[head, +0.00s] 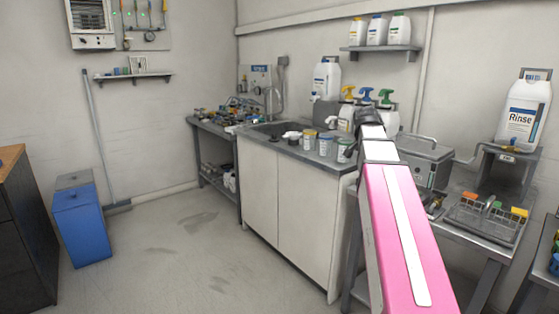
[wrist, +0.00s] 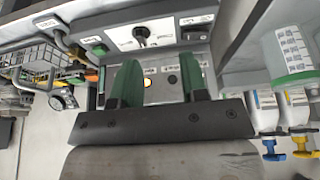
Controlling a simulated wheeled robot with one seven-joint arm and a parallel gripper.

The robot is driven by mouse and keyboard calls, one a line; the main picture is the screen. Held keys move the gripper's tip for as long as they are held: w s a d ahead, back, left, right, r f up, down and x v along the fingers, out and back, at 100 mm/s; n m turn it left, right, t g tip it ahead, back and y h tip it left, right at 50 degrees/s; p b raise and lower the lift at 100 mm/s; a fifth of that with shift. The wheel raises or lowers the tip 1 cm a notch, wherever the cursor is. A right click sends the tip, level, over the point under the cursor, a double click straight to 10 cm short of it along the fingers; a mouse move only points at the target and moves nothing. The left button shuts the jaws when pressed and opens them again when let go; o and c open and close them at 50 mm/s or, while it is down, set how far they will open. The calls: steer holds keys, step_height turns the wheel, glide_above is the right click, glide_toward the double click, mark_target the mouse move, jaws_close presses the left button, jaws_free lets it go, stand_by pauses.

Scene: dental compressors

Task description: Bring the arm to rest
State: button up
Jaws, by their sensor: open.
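My arm (head: 400,225), pink and white, rises from the bottom right of the head view and reaches over the counter and steel side table. Its far end is dark and foreshortened, and I cannot make out the fingers there. In the wrist view my gripper (wrist: 159,80) shows two green fingers set apart on a dark bar, with nothing between them. Beyond the fingers is a grey control panel (wrist: 150,60) with a black knob (wrist: 141,35), a green switch and a lit orange lamp. I cannot tell whether the fingertips touch the panel.
Near the arm are a sink counter (head: 290,152) with jars and spray bottles, a steel box (head: 425,160) and a rack tray (head: 487,215). A Rinse jug (head: 524,112) stands at right. In the wrist view, a wire basket (wrist: 35,60) is left. Open floor (head: 175,255) lies left of the counter.

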steer(key=s+a+f+n+g+y, duration=0.1)
steer(key=s+a+f+n, duration=0.2)
steer(key=f, duration=1)
steer(key=s+a+f+n+g+y, duration=0.1)
steer(key=s+a+f+n, duration=0.3)
steer(key=f, duration=0.9)
steer(key=s+a+f+n+y, duration=0.1)
steer(key=s+a+f+n, duration=0.2)
steer(key=s+a+f, duration=0.5)
step_height(320, 180, down, 6)
steer(key=shift+s+a+r+g, duration=0.2)
steer(key=shift+s+a+g, duration=0.05)
steer(key=shift+s+g, duration=0.2)
